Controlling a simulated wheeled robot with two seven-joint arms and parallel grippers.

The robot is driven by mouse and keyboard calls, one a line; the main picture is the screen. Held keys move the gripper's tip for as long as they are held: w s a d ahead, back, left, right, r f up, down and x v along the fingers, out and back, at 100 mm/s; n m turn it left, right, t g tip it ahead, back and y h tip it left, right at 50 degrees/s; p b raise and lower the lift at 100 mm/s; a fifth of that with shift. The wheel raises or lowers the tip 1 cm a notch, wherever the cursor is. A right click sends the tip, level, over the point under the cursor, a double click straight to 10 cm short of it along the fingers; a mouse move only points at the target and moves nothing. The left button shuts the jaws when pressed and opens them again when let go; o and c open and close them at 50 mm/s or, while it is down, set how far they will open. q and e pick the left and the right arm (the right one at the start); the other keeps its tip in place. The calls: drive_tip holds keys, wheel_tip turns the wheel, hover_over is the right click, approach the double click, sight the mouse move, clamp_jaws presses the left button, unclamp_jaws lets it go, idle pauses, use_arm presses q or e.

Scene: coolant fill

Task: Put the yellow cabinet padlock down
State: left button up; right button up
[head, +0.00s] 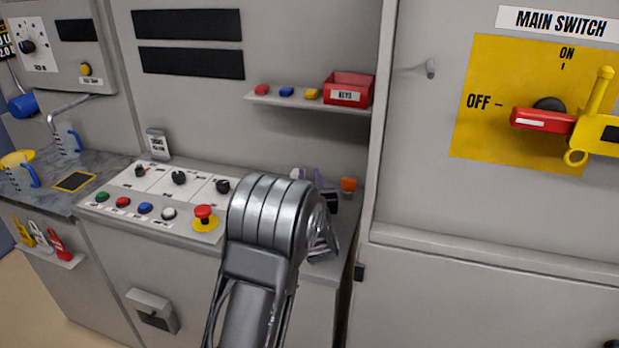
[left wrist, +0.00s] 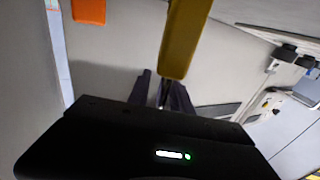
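The yellow cabinet padlock (left wrist: 184,40) shows in the left wrist view as a long yellow body just beyond my fingertips. My left gripper (left wrist: 163,90) has its dark fingers close together, with a thin grey piece, seemingly the shackle, between them. In the head view my left gripper (head: 324,240) is mostly hidden behind my own wrist, at the right end of the control desk (head: 150,222). The padlock cannot be made out there. My right gripper is in neither view.
An orange block (head: 348,184) stands near the desk's back right corner. Above are a shelf (head: 300,102) and a red key box (head: 349,90). A rack (head: 50,257) with yellow, white and red padlocks is at lower left. The main switch (head: 545,118) is at right.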

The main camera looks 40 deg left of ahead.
use_arm(q)
drive_tip(key=b+v, duration=0.2)
drive_tip(key=v, duration=1)
drive_tip(key=shift+o, duration=0.7)
drive_tip(key=shift+r, duration=0.15)
idle(1.0)
